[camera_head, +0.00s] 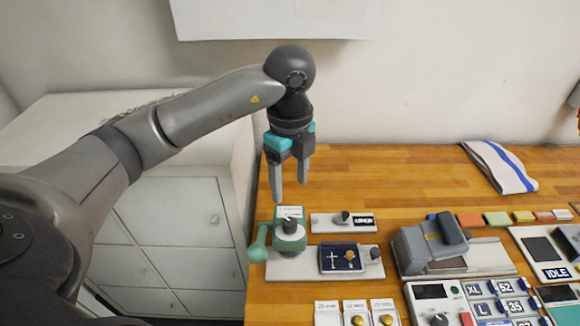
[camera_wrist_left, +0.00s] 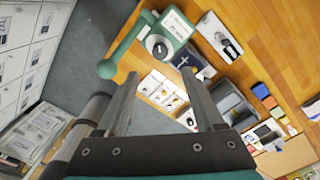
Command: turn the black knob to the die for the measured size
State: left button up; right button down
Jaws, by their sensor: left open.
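My left gripper (camera_head: 290,190) is open and empty, pointing down above the back left of the wooden table. Its fingers (camera_wrist_left: 160,76) also show apart in the left wrist view. Just below and in front stands a green device (camera_head: 290,240) with a round green-ended lever at its left. A small dark knob with a pale pointer (camera_head: 288,223) sits on its top; the device also shows in the left wrist view (camera_wrist_left: 178,28). Other black knobs are on a narrow white plate (camera_head: 344,217) and a white panel (camera_head: 438,320). Die markings are too small to read. My right gripper is out of view.
A dark blue pad (camera_head: 341,258) lies on a pale base beside the green device. A grey machine (camera_head: 432,245) stands right of it. Size tiles (camera_head: 496,307) and small cards (camera_head: 356,307) lie in front. The table's back left (camera_head: 350,175) is clear.

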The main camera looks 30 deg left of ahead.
pick_arm(q)
jog(key=shift+r, duration=2.05)
